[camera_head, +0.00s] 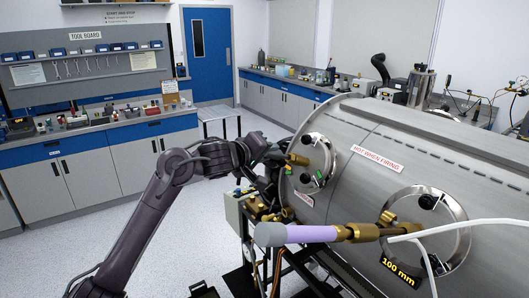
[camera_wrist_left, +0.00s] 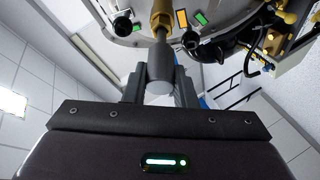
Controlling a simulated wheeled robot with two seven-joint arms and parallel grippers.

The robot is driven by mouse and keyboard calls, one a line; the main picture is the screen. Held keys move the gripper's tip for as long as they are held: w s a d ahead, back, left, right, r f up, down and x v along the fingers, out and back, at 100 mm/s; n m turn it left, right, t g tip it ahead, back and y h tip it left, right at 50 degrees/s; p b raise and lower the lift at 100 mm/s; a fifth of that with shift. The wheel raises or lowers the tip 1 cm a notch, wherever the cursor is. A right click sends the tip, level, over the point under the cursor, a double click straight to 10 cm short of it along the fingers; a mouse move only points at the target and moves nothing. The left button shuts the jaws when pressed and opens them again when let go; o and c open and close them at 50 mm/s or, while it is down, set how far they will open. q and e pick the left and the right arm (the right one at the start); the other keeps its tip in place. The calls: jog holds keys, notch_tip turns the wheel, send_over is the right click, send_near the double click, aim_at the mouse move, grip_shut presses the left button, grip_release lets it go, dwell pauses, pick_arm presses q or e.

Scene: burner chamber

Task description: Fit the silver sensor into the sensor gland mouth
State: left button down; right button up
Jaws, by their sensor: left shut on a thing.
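My left gripper (camera_head: 273,165) is at the near end plate of the steel chamber, beside a brass gland (camera_head: 297,159). In the left wrist view, the left gripper (camera_wrist_left: 160,92) is shut on the silver sensor (camera_wrist_left: 160,66), a grey cylinder with a thinner stem. The stem points at the brass gland (camera_wrist_left: 161,18) and overlaps its mouth in the picture. I cannot tell how deep the stem sits. The sensor is not clearly visible in the head view, where the gripper covers it. My right gripper is not in view.
The steel chamber (camera_head: 350,130) fills the right side. A lilac tube with a grey end (camera_head: 310,234) and brass fittings juts out in front, below my left gripper. A valve and pipe cluster (camera_head: 262,207) sits below the gripper. The floor (camera_head: 180,240) at left is open.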

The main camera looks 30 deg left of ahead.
aim_at(276, 154)
pick_arm(q)
jog(key=shift+w+d+f, duration=0.35)
jog(key=shift+w, duration=0.25)
jog(key=shift+w+d+f, duration=0.3)
jog(key=shift+w+d, duration=0.05)
jog(key=shift+w, duration=0.25)
jog(key=c, duration=1.1)
grip_release()
